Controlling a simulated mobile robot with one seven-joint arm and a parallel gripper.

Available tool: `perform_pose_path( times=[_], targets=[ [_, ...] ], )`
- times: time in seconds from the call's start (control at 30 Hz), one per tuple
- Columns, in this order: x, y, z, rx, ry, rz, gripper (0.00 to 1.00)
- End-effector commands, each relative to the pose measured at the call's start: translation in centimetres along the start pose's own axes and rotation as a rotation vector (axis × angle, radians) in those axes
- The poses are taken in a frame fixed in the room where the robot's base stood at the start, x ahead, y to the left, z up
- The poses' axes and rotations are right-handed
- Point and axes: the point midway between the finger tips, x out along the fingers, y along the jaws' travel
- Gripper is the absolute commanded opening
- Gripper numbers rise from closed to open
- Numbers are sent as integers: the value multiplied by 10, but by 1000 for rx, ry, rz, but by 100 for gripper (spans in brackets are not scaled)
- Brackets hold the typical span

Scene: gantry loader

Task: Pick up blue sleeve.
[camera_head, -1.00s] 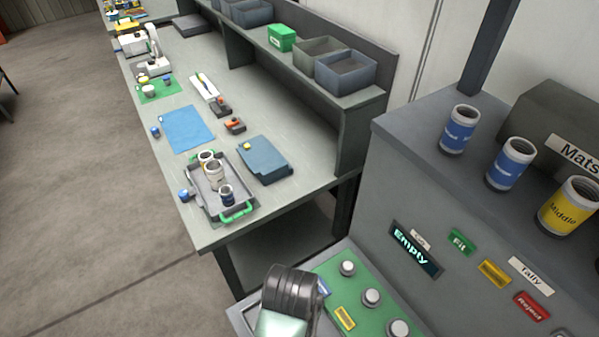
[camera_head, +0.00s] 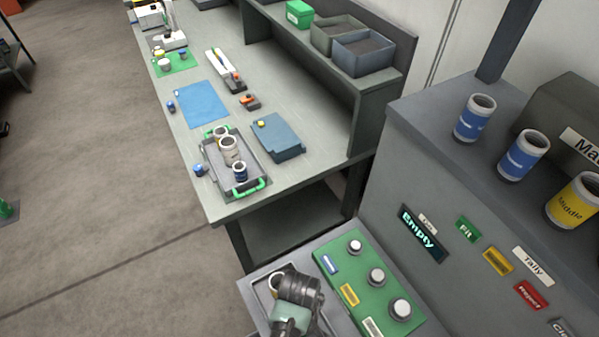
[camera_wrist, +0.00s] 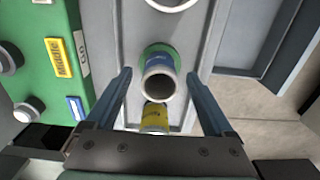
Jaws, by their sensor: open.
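In the wrist view a sleeve with a blue band and grey rim (camera_wrist: 159,64) stands on a grey surface, with green at its far side. My gripper (camera_wrist: 158,76) is open, with one finger on each side of this sleeve and visible gaps between. A yellow sleeve (camera_wrist: 154,118) is close by, nearer my palm. Other blue sleeves stand on the machine top (camera_head: 474,120) (camera_head: 521,158) and on the bench tray (camera_head: 240,174).
A green panel (camera_head: 357,268) with several white-topped knobs lies right of my gripper. The grey machine (camera_head: 385,190) with an "Empty" display (camera_head: 419,232) rises behind it. A yellow "Middle" sleeve (camera_head: 573,203) stands on top. The bench (camera_head: 300,178) is at the back left.

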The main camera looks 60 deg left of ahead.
Motion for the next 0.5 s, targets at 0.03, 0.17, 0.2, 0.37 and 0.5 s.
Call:
perform_pose_path(
  times=[0.03, 0.17, 0.2, 0.37, 0.5],
  targets=[
    [0, 0, 0, 0, 0, 0, 87],
    [0, 0, 0, 0, 0, 0, 87],
    [0, 0, 0, 0, 0, 0, 84],
    [0, 0, 0, 0, 0, 0, 55],
    [0, 0, 0, 0, 0, 0, 30]
  ],
)
